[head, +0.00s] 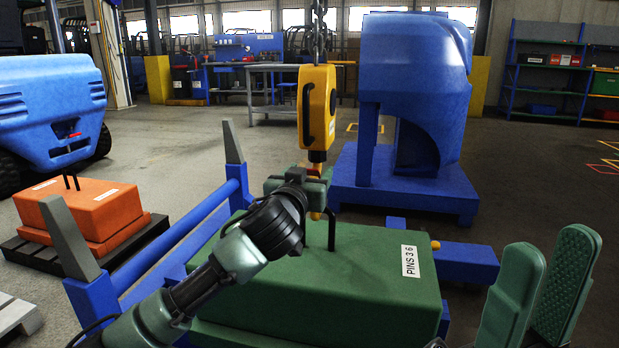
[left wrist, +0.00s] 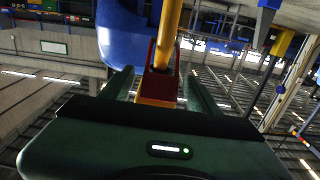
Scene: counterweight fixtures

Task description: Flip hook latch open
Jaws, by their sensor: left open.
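A yellow hoist block (head: 317,108) hangs on a chain above the green counterweight (head: 325,285), which is labelled "PINS 3 6". Its hook (head: 316,214) hangs below the block and is largely hidden by my left gripper (head: 312,180). In the left wrist view, a red and yellow hook part (left wrist: 158,85) lies between the two green fingers (left wrist: 160,92), below a yellow shank (left wrist: 170,30). My left gripper is open around it; contact cannot be told. The latch is not clearly distinguishable. My right gripper (head: 546,275) is open and empty at the lower right.
A dark lifting bar (head: 332,230) stands on the green counterweight. An orange weight (head: 85,208) sits on a pallet at left. A large blue fixture (head: 415,80) stands behind.

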